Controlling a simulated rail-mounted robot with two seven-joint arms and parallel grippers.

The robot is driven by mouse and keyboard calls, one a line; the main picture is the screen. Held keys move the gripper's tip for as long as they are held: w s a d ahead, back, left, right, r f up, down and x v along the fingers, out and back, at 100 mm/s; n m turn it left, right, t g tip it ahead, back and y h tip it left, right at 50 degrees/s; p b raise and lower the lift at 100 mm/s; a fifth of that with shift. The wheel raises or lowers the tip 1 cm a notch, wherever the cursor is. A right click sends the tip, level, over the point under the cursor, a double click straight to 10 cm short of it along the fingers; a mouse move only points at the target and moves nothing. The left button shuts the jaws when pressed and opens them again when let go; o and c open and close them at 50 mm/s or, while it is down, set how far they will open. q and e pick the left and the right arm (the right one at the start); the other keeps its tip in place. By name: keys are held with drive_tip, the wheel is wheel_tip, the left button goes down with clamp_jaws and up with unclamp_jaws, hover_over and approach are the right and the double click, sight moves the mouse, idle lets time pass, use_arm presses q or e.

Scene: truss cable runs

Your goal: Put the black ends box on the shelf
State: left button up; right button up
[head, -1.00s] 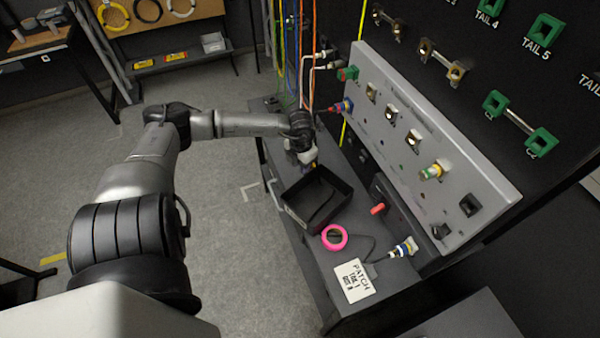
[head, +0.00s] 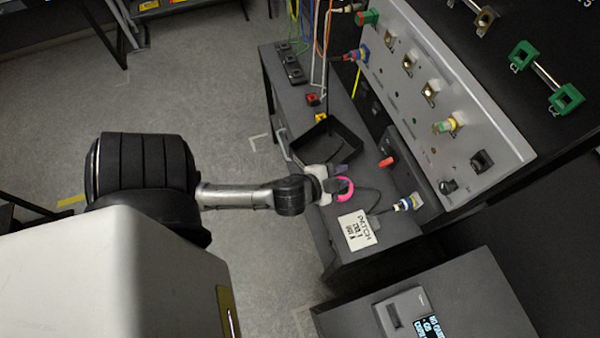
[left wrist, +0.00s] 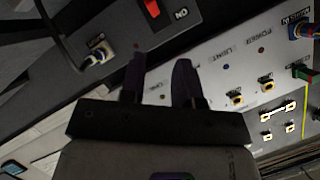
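The black open-topped box (head: 342,138) sits on the dark grey shelf (head: 375,262) in front of the sloped panel. Its near side is partly hidden by my left gripper. My left gripper (head: 341,178) is at the near end of the box, beside the pink ring. Whether it touches the box is unclear. In the left wrist view its two dark fingers (left wrist: 160,80) stand apart with a visible gap, and no held thing shows between them. The box is not recognisable in that view. My right gripper is not in view.
A pink ring (head: 346,189), a white patch label (head: 356,231) and a cable plug (head: 408,203) lie near the gripper. The grey connector panel (head: 450,95) rises at the right. A unit with a screen (head: 405,310) stands at lower right. Open floor is at left.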

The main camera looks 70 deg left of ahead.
use_arm(q)
drive_tip(key=s+d+f+n+g+h, duration=0.3)
drive_tip(key=s+d+f+g, duration=0.2)
drive_tip(key=s+d+g, duration=0.4)
drive_tip(key=s+d, duration=0.1)
drive_tip(key=s, duration=0.4)
drive_tip(key=shift+f+g+h, duration=0.2)
drive_tip(key=shift+g+h, duration=0.2)
